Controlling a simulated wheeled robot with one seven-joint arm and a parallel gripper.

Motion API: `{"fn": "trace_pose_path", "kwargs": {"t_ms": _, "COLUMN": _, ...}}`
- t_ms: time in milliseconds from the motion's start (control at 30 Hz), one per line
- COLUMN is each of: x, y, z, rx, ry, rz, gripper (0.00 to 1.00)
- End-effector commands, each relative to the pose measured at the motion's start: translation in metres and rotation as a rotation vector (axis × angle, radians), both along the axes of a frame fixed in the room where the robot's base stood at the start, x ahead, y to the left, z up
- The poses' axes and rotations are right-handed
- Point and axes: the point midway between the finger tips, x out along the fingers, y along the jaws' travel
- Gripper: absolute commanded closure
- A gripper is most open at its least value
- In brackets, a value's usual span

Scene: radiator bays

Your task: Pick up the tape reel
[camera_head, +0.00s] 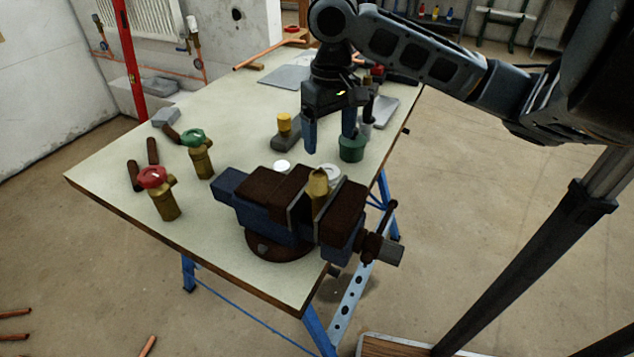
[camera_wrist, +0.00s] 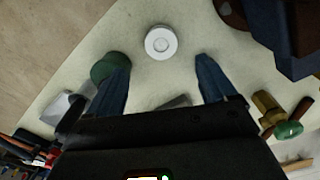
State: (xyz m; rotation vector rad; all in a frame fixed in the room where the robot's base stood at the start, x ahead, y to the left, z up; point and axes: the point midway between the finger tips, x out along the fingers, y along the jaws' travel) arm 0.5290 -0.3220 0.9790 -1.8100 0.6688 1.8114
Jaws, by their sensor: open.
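The tape reel (camera_wrist: 161,42) is a white disc with a ring at its centre, lying flat on the workbench in the wrist view. In the head view the white tape reel (camera_head: 331,172) is partly hidden behind the vise and a brass piece. My gripper (camera_head: 330,144) is open and empty above the bench, pointing down. In the wrist view the reel lies just beyond the open fingertips (camera_wrist: 162,60), roughly centred between them. The height between fingertips and reel is hard to tell.
A blue and brown vise (camera_head: 275,215) holding a brass piece (camera_head: 317,183) stands close in front of the reel. A green pot (camera_head: 352,149) is beside the right finger. Brass valves with red (camera_head: 164,197) and green (camera_head: 199,158) handwheels stand at left.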

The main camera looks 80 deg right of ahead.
Motion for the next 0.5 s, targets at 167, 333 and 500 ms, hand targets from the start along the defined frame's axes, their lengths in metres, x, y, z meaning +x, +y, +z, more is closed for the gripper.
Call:
{"fn": "trace_pose_path", "kwargs": {"t_ms": 167, "x": 0.0, "y": 0.0, "z": -0.016, "rx": 0.0, "ry": 0.0, "rz": -0.002, "gripper": 0.16}}
{"fn": "trace_pose_path", "kwargs": {"t_ms": 333, "x": -0.001, "y": 0.0, "z": -0.032, "rx": 0.001, "ry": 0.0, "rz": -0.001, "gripper": 0.16}}
{"fn": "trace_pose_path", "kwargs": {"t_ms": 500, "x": -0.004, "y": 0.001, "z": -0.05, "rx": 0.001, "ry": 0.002, "rz": -0.002, "gripper": 0.16}}
